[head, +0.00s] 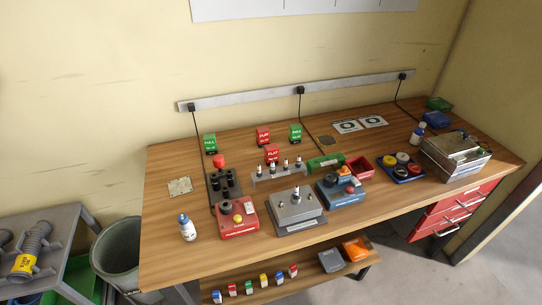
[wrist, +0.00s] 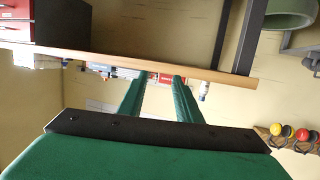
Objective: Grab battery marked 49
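No marking 49 is legible in either view, so I cannot tell which thing is the battery. Small upright cylinders stand on a grey rack (head: 277,174) on the wooden workbench (head: 160,245). Green and red blocks with white lettering stand behind it, among them a green block (head: 210,144), a red block (head: 263,136) and another red block (head: 272,153). My gripper (wrist: 156,77) shows in the wrist view with its two green fingers apart and nothing seen between them. It is away from the bench top, and the head view does not show it.
A red device (head: 238,219), a grey device (head: 297,212) and a blue device (head: 339,193) stand along the bench front. A white bottle (head: 187,229) stands at left. A bin (head: 117,250) and a grey side table (head: 65,265) stand left of the bench. Small coloured items line the lower shelf (head: 310,282).

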